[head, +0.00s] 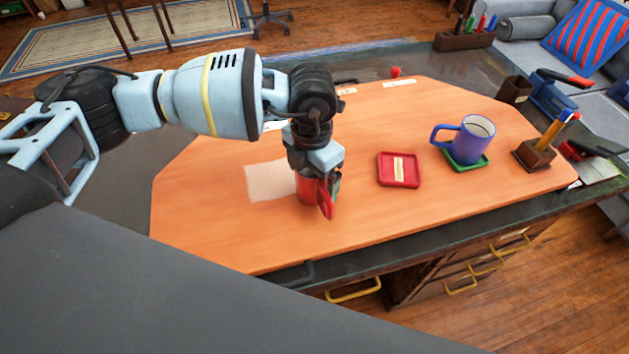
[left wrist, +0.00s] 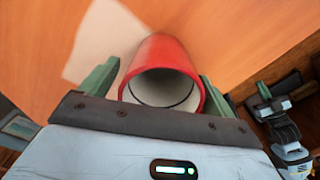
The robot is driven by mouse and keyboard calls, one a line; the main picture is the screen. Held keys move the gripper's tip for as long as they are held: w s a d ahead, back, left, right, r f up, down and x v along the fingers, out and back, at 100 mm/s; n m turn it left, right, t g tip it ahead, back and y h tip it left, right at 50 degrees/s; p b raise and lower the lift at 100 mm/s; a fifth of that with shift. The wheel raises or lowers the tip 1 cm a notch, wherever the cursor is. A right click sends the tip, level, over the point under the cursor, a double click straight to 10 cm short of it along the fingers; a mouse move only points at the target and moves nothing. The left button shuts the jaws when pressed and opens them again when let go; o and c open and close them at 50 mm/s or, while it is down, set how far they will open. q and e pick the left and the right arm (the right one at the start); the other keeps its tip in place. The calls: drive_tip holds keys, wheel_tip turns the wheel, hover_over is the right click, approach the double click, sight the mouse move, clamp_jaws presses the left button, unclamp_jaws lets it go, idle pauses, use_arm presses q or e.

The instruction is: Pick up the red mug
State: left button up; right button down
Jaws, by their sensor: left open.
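The red mug (head: 304,190) stands on the orange desk top, partly hidden under my left gripper (head: 318,182) in the head view. Its red handle (head: 325,201) shows on the near right side. In the left wrist view the mug (left wrist: 158,48) shows its pale, empty inside and its round rim. My left gripper is open, pointing down, with one green finger on each side of the mug. A small gap shows at the left finger; I cannot tell whether the right finger touches.
A red square coaster (head: 398,183) lies to the right on the desk top (head: 230,230). A blue-purple mug (head: 470,143) stands on a green coaster (head: 482,163) farther right. A pencil holder (head: 536,155) is near the right edge. A pale sheet (head: 268,182) lies left of the red mug.

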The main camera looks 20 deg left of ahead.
use_arm(q)
drive_tip(key=shift+f, duration=0.3)
drive_tip(key=shift+c, duration=0.4)
drive_tip(key=c, duration=1.1)
drive_tip(key=shift+c, duration=0.2)
drive_tip(key=shift+r, duration=0.45)
drive_tip(key=r, duration=0.2)
drive_tip(key=shift+s+d+r, duration=0.2)
drive_tip(key=shift+s+r, duration=0.05)
drive_tip(key=shift+r, duration=0.15)
drive_tip(key=s+d+r, duration=0.1)
drive_tip(key=s+d, duration=0.7)
drive_tip(key=s, duration=0.4)
drive_tip(key=shift+s+d+r+b, duration=0.2)
drive_tip(key=shift+s+d+b, duration=0.1)
drive_tip(key=shift+s+d, duration=0.05)
